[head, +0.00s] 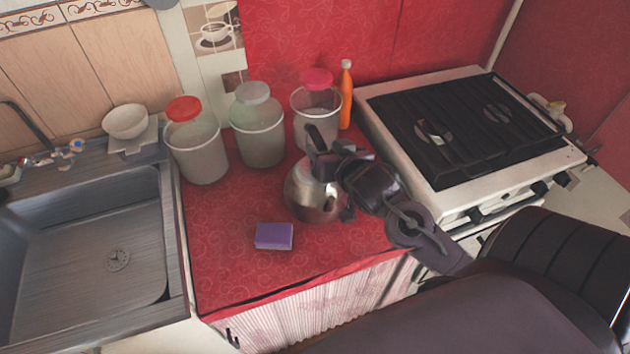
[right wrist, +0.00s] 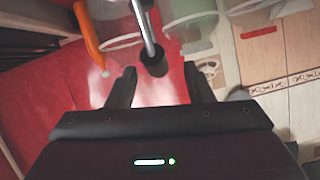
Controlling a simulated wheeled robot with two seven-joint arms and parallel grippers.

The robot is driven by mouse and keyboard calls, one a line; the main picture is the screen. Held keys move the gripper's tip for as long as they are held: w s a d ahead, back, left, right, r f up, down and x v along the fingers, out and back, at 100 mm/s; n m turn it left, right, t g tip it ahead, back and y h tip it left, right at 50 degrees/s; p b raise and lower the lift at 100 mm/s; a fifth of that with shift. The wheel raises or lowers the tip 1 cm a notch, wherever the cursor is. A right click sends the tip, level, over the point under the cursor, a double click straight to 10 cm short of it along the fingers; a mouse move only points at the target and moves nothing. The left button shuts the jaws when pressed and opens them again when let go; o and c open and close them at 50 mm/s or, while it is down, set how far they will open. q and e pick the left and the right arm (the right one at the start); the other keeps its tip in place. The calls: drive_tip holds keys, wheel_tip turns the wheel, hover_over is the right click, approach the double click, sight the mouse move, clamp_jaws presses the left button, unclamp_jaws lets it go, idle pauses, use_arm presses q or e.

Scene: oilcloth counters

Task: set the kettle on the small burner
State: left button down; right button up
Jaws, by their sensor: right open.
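A shiny metal kettle (head: 304,197) stands on the red counter, partly hidden behind my right gripper. My right gripper (head: 332,178) is open at the kettle's upper right side, by its dark handle. In the right wrist view, the open fingers (right wrist: 160,88) point toward a metal rod with a black grip (right wrist: 152,58), which looks like part of the kettle handle; contact cannot be told. The stove (head: 377,110) is at the right, with burners (head: 434,131) (head: 497,113) under a black grate. Which one is small is unclear. My left gripper is not in view.
Three lidded jars (head: 197,152) (head: 258,132) (head: 302,110) and an orange bottle (head: 346,98) stand behind the kettle. A purple sponge (head: 274,236) lies in front of it. The sink (head: 80,240) is at the left. The stove grate (head: 465,150) is clear.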

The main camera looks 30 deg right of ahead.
sight(322, 141)
drive_tip(key=shift+w+d+r+p, duration=0.1)
drive_tip(key=shift+w+d+p, duration=0.15)
drive_tip(key=shift+w+p, duration=0.35)
drive_tip(key=x, duration=0.4)
drive_tip(key=shift+p, duration=0.35)
drive_tip(key=shift+w+d, duration=0.1)
drive_tip(key=shift+w, duration=0.15)
drive_tip(key=shift+s, duration=0.15)
drive_tip(key=shift+c, duration=0.6)
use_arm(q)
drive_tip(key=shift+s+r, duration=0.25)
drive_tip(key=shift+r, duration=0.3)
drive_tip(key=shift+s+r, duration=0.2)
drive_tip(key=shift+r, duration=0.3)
use_arm(e)
clamp_jaws()
